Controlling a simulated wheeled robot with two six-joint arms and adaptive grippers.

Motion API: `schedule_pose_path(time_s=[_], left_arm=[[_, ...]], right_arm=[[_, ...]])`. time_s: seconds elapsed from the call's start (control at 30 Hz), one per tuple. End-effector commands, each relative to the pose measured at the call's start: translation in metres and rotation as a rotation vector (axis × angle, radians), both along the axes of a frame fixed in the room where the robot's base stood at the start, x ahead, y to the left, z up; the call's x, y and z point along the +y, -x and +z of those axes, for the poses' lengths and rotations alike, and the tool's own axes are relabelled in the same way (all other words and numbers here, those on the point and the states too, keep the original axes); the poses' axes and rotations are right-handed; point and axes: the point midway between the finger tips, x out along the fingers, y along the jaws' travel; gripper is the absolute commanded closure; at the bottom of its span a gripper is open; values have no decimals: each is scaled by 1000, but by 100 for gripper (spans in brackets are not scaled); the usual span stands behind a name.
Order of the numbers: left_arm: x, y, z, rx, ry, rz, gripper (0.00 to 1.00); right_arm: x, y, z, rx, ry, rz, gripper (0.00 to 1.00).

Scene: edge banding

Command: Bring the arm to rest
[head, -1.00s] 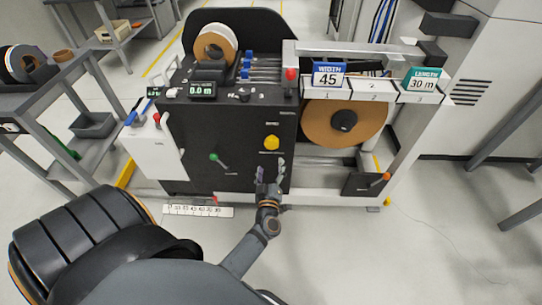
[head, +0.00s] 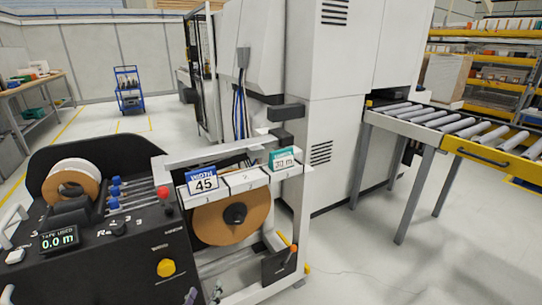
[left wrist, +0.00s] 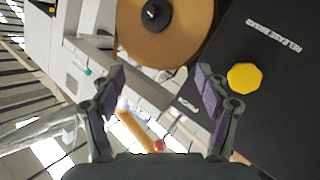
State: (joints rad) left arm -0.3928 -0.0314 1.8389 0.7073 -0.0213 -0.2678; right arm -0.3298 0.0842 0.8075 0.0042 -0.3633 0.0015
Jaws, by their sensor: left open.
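My left gripper (head: 203,294) shows at the bottom edge of the head view, in front of the black machine panel; only its fingertips are in the picture. In the left wrist view my left gripper (left wrist: 160,92) is open, its two fingers wide apart with nothing held between them. The yellow knob (left wrist: 244,76) on the black panel lies right of the fingers there. The brown tape roll (left wrist: 165,30) is beyond them at the top. My right gripper is in neither view.
The edge banding machine has a WIDTH 45 sign (head: 203,182), a green sign (head: 285,158), a brown roll (head: 232,216) and an orange-tipped lever (head: 292,251). A roller conveyor (head: 450,125) stands at the right. Open floor (head: 400,265) lies at lower right.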

Motion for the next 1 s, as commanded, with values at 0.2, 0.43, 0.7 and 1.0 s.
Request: schedule_pose_path(time_s=[0.2,0.43,0.7,1.0], left_arm=[[-38,58,-14,404,-240,-351,25],[-15,120,-22,732,-394,-403,25],[24,185,-11,1030,-495,-340,25],[40,188,-83,1133,-500,-316,25]], right_arm=[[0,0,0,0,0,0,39],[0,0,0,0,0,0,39],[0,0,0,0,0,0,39],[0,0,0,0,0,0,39]])
